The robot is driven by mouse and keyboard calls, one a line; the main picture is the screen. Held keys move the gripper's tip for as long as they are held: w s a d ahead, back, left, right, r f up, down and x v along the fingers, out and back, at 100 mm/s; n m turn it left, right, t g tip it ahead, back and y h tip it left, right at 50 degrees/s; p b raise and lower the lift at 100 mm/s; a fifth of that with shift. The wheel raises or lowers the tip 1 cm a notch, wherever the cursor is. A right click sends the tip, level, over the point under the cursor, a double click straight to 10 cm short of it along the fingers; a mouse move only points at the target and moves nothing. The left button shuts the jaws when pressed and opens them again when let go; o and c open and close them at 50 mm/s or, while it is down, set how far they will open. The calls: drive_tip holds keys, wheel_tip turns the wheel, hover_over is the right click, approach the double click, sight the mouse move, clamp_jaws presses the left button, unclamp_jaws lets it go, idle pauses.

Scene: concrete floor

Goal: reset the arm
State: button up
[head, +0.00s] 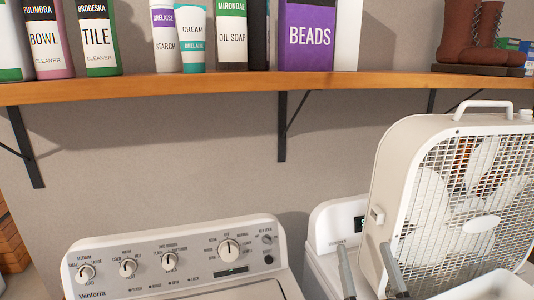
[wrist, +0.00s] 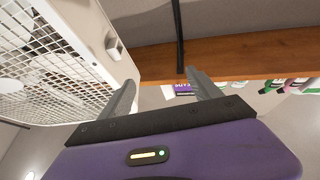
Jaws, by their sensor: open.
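My gripper (head: 371,258) shows at the bottom right of the head view as two grey fingers, apart, with nothing seen between them. That view looks upside down, with the fan (wrist: 60,60) on the left and the shelf (wrist: 230,57) beyond the fingertips. The rest of my arm is out of the head view.
A white box fan (head: 384,185) stands close on the right. A washer (head: 190,240) is at bottom left and a second white appliance (head: 335,225) is behind my gripper. A wooden shelf (head: 200,88) with bottles, a purple BEADS box (head: 306,35) and brown boots (head: 468,35) spans the wall.

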drive_tip(key=s+f+g+b, duration=0.1)
drive_tip(key=s+f+g, duration=0.2)
drive_tip(key=s, duration=1)
drive_tip(key=s+f+g+b, duration=0.1)
drive_tip(key=s+f+g, duration=0.1)
drive_tip(key=s+f, duration=0.7)
drive_tip(key=s+f+g+h+b, duration=0.1)
drive_tip(key=s+f+g, duration=0.2)
drive_tip(key=s, duration=1.5)
wheel_tip(320, 180, down, 4)
drive_tip(key=shift+s+d+r+g+b, duration=0.1)
drive_tip(key=shift+s+d+g+b, duration=0.2)
drive_tip(key=shift+s+d+b, duration=0.1)
drive_tip(key=shift+c, duration=0.2)
